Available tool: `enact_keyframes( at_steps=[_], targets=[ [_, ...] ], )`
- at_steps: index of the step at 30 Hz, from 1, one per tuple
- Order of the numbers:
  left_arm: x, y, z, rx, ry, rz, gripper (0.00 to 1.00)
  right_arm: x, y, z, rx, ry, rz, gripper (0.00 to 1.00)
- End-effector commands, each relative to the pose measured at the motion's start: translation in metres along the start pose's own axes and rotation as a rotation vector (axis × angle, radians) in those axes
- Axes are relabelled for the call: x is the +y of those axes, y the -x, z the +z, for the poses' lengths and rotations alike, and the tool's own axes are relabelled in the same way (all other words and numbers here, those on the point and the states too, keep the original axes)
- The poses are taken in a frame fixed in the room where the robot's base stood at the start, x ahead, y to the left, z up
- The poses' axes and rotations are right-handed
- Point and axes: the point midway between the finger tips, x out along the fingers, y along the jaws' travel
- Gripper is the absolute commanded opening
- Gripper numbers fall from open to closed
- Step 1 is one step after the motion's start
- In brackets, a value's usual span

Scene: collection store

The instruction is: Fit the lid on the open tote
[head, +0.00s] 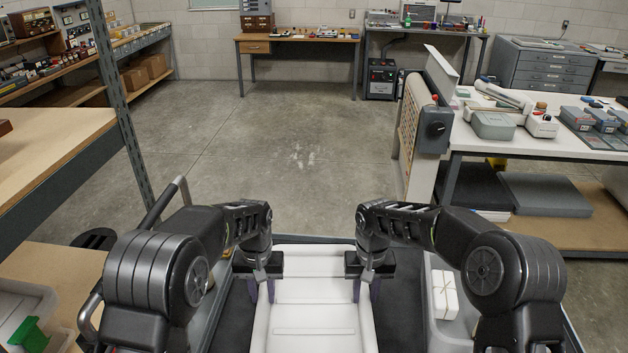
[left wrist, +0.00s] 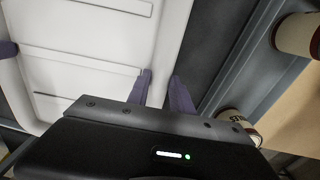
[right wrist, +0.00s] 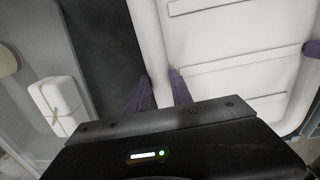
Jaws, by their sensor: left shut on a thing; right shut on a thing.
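The white ribbed lid (head: 315,303) is in front of me at the bottom middle of the head view. My left gripper (head: 262,290) is shut on its left edge and my right gripper (head: 366,290) on its right edge. The lid also shows in the left wrist view (left wrist: 85,55) and the right wrist view (right wrist: 235,50), with purple fingers at its rim. I cannot tell whether it touches the dark surface under it. The open pale grey tote (head: 434,330) is to the right, partly hidden by my right arm. A white tied package (head: 445,294) lies in it.
A shelf rack (head: 133,130) stands on the left. A white-topped bench (head: 570,147) with boxes and tools is on the right. Labelled cylindrical containers (left wrist: 298,36) sit beside the lid in the left wrist view. The floor (head: 270,130) ahead is clear.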

Motion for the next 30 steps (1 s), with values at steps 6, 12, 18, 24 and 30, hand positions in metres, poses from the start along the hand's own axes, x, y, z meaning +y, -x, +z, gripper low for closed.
enact_keyframes(
  at_steps=[6, 12, 18, 24, 30],
  targets=[
    [0.0, -0.012, 0.0, 0.001, 0.0, 0.0, 0.0, 0.0, -0.012, 0.0, 0.001, 0.0, 0.0, 0.0],
    [0.0, -0.012, 0.0, 0.0, 0.0, -0.001, 0.0, 0.0, -0.011, 0.0, 0.001, 0.0, 0.001, 0.0],
    [0.0, -0.005, 0.0, 0.002, 0.0, 0.0, 0.0, 0.001, -0.006, 0.0, 0.001, 0.0, 0.001, 0.0],
    [0.0, 0.013, 0.003, 0.003, 0.001, 0.001, 0.0, 0.0, 0.013, 0.003, 0.002, 0.0, 0.001, 0.0],
    [0.0, 0.041, 0.007, 0.002, 0.0, 0.0, 0.0, 0.0, 0.041, 0.006, 0.004, -0.002, 0.0, 0.0]
  ],
)
